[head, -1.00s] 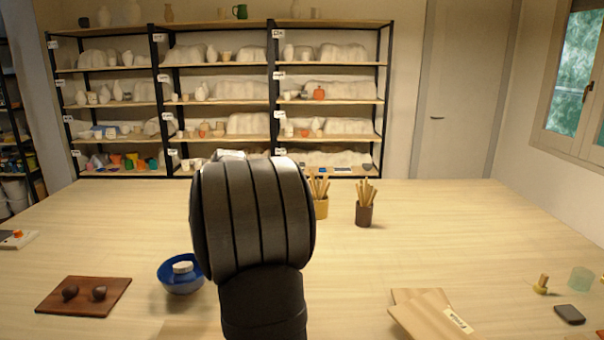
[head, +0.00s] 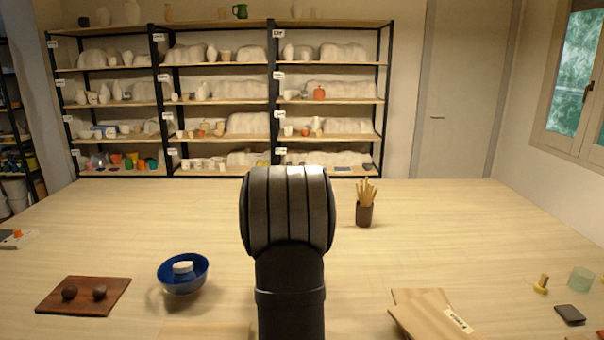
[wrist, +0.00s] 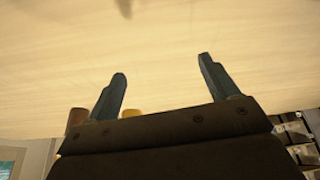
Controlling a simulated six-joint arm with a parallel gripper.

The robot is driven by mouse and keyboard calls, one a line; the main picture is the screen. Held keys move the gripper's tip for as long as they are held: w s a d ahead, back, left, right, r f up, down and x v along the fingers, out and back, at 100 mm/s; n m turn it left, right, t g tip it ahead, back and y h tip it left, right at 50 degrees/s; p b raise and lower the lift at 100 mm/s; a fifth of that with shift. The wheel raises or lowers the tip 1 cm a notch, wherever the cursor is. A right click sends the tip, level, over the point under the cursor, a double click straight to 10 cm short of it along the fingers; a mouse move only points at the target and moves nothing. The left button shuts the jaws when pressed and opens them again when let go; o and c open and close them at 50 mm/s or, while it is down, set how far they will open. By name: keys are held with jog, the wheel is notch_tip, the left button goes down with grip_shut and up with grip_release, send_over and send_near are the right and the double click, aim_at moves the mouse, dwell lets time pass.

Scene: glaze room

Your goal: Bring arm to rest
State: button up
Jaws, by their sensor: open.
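My arm stands upright at the front middle of the table in the head view, and it hides what lies behind it. My gripper (wrist: 163,72) shows in the wrist view with its two dark fingers spread apart and nothing between them. The wooden table (head: 430,240) fills most of the wrist view beyond the fingertips. In the head view the gripper's fingers are hidden behind my arm.
A blue bowl (head: 201,278) with a white item (head: 183,267) in it and a brown board (head: 60,298) with two dark lumps stand left. A dark cup of sticks (head: 364,213) stands behind right. Wooden boards (head: 425,312), a dark flat item (head: 569,314) and a greenish cup (head: 581,279) lie right.

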jog(key=d+f, duration=0.1)
jog(key=d, duration=0.1)
jog(key=w+d+f+m, duration=0.1)
jog(key=d, duration=0.1)
jog(key=w+d+f+m, duration=0.1)
jog(key=d, duration=0.1)
jog(key=shift+d+f+h, duration=0.2)
jog(key=shift+h, duration=0.2)
jog(key=shift+w+d+r+m, duration=0.15)
jog(key=shift+w+m, duration=0.1)
jog(key=shift+m, duration=0.05)
jog(key=shift+o, duration=0.2)
